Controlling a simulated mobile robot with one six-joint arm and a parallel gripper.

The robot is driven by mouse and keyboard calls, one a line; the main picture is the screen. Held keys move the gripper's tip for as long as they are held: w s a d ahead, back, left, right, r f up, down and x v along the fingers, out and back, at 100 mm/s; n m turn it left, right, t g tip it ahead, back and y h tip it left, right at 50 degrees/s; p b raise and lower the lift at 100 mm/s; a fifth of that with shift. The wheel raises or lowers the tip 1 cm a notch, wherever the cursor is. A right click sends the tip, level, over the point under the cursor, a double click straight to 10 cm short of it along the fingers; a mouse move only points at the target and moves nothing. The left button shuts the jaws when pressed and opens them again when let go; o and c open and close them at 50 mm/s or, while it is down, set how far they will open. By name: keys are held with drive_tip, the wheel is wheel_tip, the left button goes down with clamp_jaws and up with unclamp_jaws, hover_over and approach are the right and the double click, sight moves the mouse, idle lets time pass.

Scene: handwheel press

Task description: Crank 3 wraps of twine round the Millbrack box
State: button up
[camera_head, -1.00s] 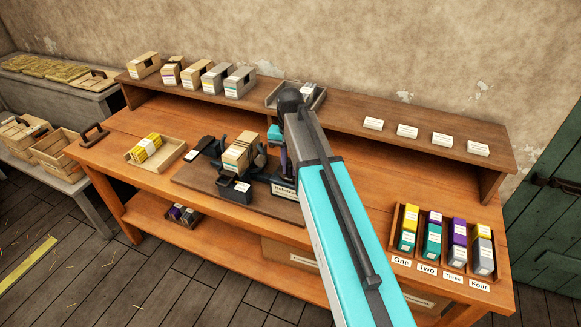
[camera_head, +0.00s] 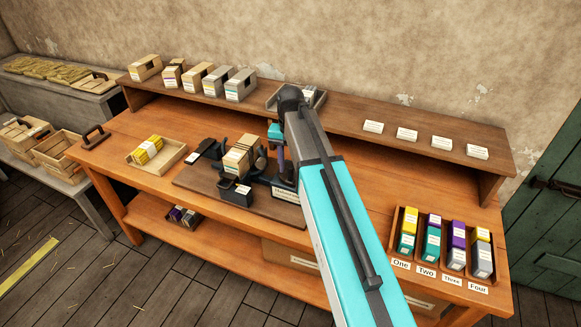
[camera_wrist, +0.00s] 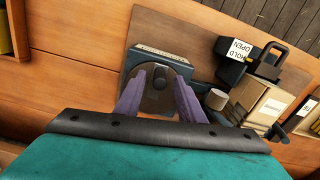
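A tan box (camera_head: 240,157) with a pale label sits clamped in the dark winding press on the table. It also shows in the wrist view (camera_wrist: 262,103); its name is too small to read. My gripper (camera_wrist: 160,82) points down at the near-right end of the press, with its purple fingers on both sides of a dark round crank knob (camera_wrist: 158,100). A dark block with a white label lies under the knob. In the head view my arm hides most of the gripper (camera_head: 281,162) and the crank.
A "HOLD OPEN" part (camera_wrist: 238,50) stands beside the box. A tray (camera_head: 173,158) holds yellow items at left. Several boxes (camera_head: 240,85) line the back shelf. A rack (camera_head: 398,218) with coloured blocks, labelled One to Four, stands at right. The table between is mostly clear.

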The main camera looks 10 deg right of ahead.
wheel_tip(320, 180, up, 12)
drive_tip(key=p, duration=0.5)
idle(0.3)
idle(0.4)
